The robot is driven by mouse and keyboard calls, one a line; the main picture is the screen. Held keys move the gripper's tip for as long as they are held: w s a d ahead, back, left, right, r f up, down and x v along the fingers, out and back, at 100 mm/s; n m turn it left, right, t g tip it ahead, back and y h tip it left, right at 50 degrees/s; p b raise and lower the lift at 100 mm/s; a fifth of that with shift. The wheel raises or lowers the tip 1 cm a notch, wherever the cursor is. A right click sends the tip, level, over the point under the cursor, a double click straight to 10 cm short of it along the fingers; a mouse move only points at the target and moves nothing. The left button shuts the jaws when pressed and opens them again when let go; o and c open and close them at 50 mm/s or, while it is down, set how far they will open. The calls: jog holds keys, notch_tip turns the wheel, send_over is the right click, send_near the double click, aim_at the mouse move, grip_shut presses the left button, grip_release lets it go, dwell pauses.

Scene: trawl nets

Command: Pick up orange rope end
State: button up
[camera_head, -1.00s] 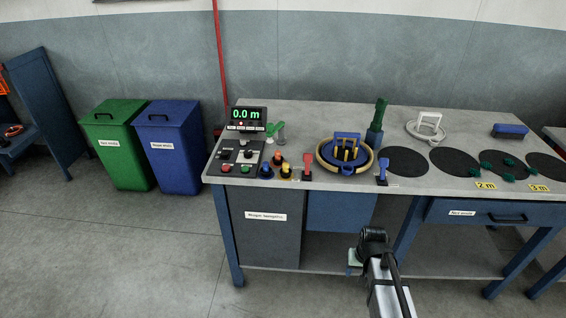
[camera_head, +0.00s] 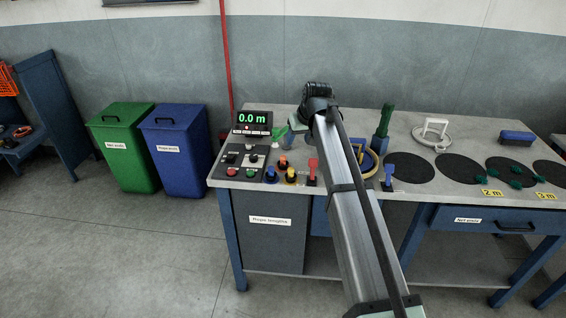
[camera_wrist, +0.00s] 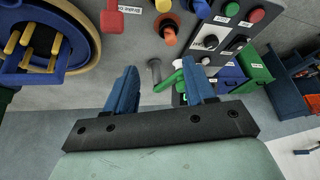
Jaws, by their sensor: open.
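A short orange rope end (camera_head: 283,162) stands among coloured pieces near the front left of the bench, right of the button panel. In the wrist view the orange piece (camera_wrist: 168,30) is at top centre, beyond my fingertips and apart from them. My gripper (camera_wrist: 161,76) is open, its two blue fingers spread with nothing held between them. In the head view the fingers are hidden behind my wrist and arm, which reach over the bench.
A red piece (camera_wrist: 113,20) stands left of the orange one. A grey peg (camera_wrist: 154,72) and a green handle (camera_wrist: 186,73) show between the fingers. The button panel (camera_wrist: 225,35) is at right. A ring stand with blue-yellow coil (camera_wrist: 40,45) is at left.

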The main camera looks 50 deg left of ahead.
aim_at(283, 157)
jog(key=w+a+r+n, duration=0.1)
jog(key=w+a, duration=0.1)
jog(key=a, duration=0.2)
jog(key=a+f+n, duration=0.1)
jog(key=f, duration=0.3)
jog(key=s+a+f+n+g, duration=0.1)
jog(key=a+f, duration=0.1)
jog(key=f, duration=0.2)
jog(key=a+f+n, duration=0.1)
jog(key=f, duration=0.4)
jog(key=shift+s+a+h, duration=0.2)
jog(key=shift+a+h, duration=0.05)
jog(key=shift+h, duration=0.15)
grip_shut()
